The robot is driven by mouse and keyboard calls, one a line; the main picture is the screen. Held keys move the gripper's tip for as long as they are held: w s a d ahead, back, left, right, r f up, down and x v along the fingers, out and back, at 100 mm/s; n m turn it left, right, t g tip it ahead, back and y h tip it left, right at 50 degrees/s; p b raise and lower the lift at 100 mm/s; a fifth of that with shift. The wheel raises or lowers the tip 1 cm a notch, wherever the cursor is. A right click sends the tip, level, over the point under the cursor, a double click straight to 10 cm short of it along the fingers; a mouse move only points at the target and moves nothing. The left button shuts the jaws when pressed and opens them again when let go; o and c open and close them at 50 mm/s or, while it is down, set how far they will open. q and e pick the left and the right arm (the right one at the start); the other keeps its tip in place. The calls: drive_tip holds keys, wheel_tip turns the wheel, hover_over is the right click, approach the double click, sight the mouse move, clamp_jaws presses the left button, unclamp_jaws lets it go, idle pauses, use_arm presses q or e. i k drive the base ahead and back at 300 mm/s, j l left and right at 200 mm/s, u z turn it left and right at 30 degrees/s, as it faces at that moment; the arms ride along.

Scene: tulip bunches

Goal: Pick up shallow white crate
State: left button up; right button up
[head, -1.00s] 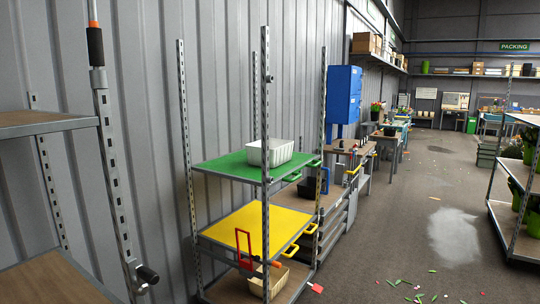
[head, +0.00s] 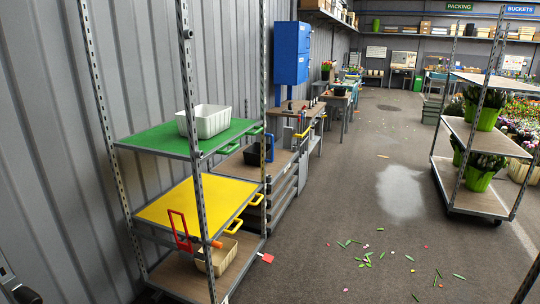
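The shallow white crate (head: 205,121) stands upright on the green top shelf (head: 150,138) of a metal rack at the left of the head view. A rack post passes in front of its left part. It looks empty, though its floor is mostly hidden.
The rack has a yellow middle shelf (head: 165,207) with yellow handles. A blue cabinet (head: 291,52) and workbench stand behind. A plant trolley (head: 480,200) stands right.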

sight(212, 119)
drive_tip(key=i+l+z, duration=0.25)
drive_tip(key=i, duration=0.7)
drive_tip(key=i+l+z, duration=0.15)
drive_tip(key=i+z, duration=0.15)
drive_tip(key=i, duration=0.65)
